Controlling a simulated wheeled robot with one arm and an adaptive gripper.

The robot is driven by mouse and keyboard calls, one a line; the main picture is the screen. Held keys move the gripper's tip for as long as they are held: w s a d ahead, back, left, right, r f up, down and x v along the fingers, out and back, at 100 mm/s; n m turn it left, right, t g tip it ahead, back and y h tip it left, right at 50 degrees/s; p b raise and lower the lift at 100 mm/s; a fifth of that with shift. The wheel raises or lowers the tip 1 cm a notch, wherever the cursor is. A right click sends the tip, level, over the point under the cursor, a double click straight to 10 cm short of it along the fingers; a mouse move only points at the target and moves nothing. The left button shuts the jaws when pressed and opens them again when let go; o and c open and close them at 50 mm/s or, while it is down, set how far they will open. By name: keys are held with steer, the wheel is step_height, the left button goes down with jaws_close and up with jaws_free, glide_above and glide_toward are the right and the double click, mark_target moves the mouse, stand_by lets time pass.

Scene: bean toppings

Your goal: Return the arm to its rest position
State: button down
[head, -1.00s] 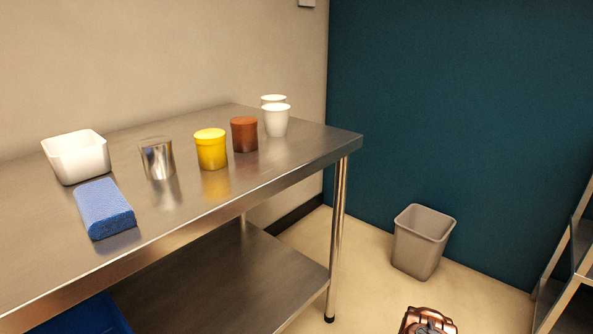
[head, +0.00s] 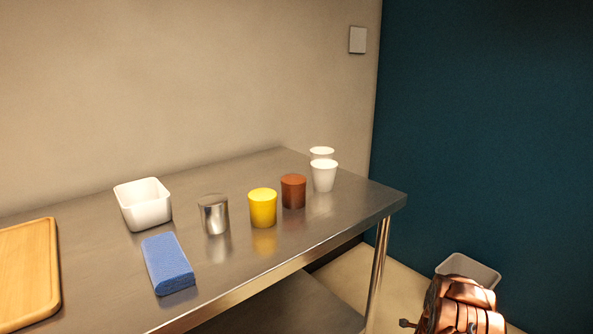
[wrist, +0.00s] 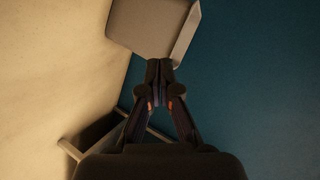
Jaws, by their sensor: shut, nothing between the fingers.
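My arm (head: 462,306) shows as copper-coloured links at the bottom right of the head view, to the right of the steel table. It is clear of the table top and covers part of the bin. My gripper (wrist: 159,82) shows in the wrist view with its dark fingers together and nothing between them. A pale grey box-like shape (wrist: 153,28) lies beyond the fingertips in that view. I cannot tell for certain that it is the bin.
A grey bin (head: 470,268) stands near the teal wall (head: 480,130).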

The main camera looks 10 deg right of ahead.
steer(key=w+a+r+n+y+p, duration=0.35)
steer(key=a+r, duration=0.45)
steer(key=r, duration=0.4)
steer(key=s+a+r+n+g+y+p, duration=0.1)
steer(key=s+a+r+n+p, duration=0.25)
steer(key=a+r, duration=0.4)
steer(key=s+a+r+n+g+y+p, duration=0.1)
steer(key=s+a+r+n+y+p, duration=0.1)
steer(key=a+r+p, duration=0.5)
steer(key=s+a+r+n+g+y, duration=0.1)
steer(key=s+a+r+n, duration=0.1)
steer(key=a+r, duration=0.6)
steer(key=s+a+r+n+g+p, duration=0.25)
steer(key=s+a+r+p, duration=0.2)
steer(key=s+r, duration=0.55)
steer(key=s+a+r+n+g+p, duration=0.1)
steer(key=s+a+r+n+p, duration=0.2)
steer(key=s+r, duration=0.4)
steer(key=s+a+r+n+g+p, duration=0.2)
steer(key=s+r, duration=0.5)
steer(key=s, duration=0.7)
steer(key=s+a+r+n+g+y+p, duration=0.1)
steer(key=s+a+r+n+g+p, duration=0.1)
steer(key=s+r+p, duration=0.4)
steer(key=s+a+r+n, duration=0.1)
steer(key=s+n, duration=0.1)
steer(key=s, duration=0.2)
steer(key=shift+s+a+r+n, duration=0.3)
steer(key=shift+s+a+n, duration=0.05)
steer(key=shift+g, duration=0.25)
